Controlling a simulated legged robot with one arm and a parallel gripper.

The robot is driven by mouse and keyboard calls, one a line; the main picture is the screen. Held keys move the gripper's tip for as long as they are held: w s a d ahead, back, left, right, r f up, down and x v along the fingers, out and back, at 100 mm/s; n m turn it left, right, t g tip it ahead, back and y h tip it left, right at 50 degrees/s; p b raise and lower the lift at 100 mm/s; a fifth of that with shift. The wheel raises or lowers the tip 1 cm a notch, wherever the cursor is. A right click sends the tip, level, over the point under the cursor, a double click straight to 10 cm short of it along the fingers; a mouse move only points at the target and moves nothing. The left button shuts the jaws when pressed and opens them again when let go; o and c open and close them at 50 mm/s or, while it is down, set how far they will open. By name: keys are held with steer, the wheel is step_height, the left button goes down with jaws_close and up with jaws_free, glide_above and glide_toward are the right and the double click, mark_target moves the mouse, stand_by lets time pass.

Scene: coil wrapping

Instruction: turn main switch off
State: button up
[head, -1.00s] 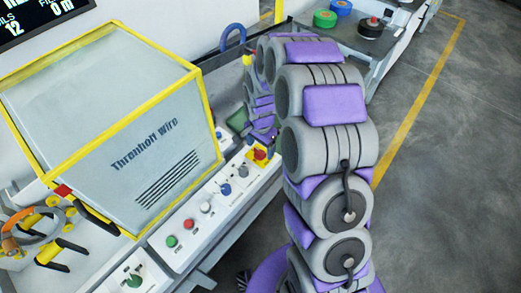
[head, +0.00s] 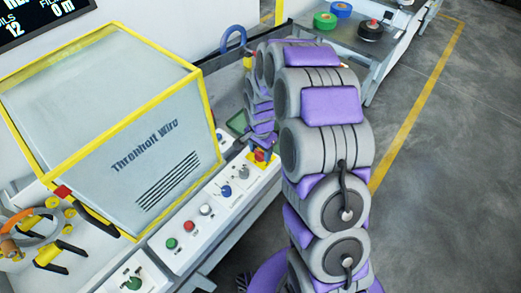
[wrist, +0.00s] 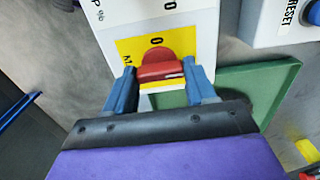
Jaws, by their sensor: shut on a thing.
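The main switch is a red rotary knob (wrist: 160,68) on a yellow plate (wrist: 127,47) marked with "O", on the white control panel. In the wrist view the knob's grip bar lies roughly level in the picture, between the blue fingers of my gripper (wrist: 161,88). My gripper is shut on the knob, one finger at each end of the bar. In the head view the red knob (head: 260,156) shows only partly, beneath my gripper (head: 262,146), and the fingers are hard to make out there.
A white panel row with a blue knob (head: 226,191), a red button (head: 189,226) and green buttons runs along the yellow-framed machine (head: 120,130). A green tray (wrist: 270,85) lies near the switch. A RESET button box (wrist: 285,20) is close at upper right in the wrist view.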

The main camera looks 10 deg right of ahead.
steer(key=shift+c, duration=0.7)
steer(key=shift+n+p, duration=0.3)
steer(key=shift+r+n+p, duration=0.15)
steer(key=shift+n+p, duration=0.65)
steer(key=shift+p, duration=0.05)
steer(key=n+p, duration=0.4)
steer(key=n, duration=0.2)
steer(key=n+p, duration=0.3)
steer(key=n, duration=0.2)
steer(key=shift+a+n, duration=0.1)
steer(key=shift+n, duration=0.3)
steer(key=shift+n+p, duration=0.85)
steer(key=shift+n, duration=1.05)
steer(key=shift+f, duration=0.2)
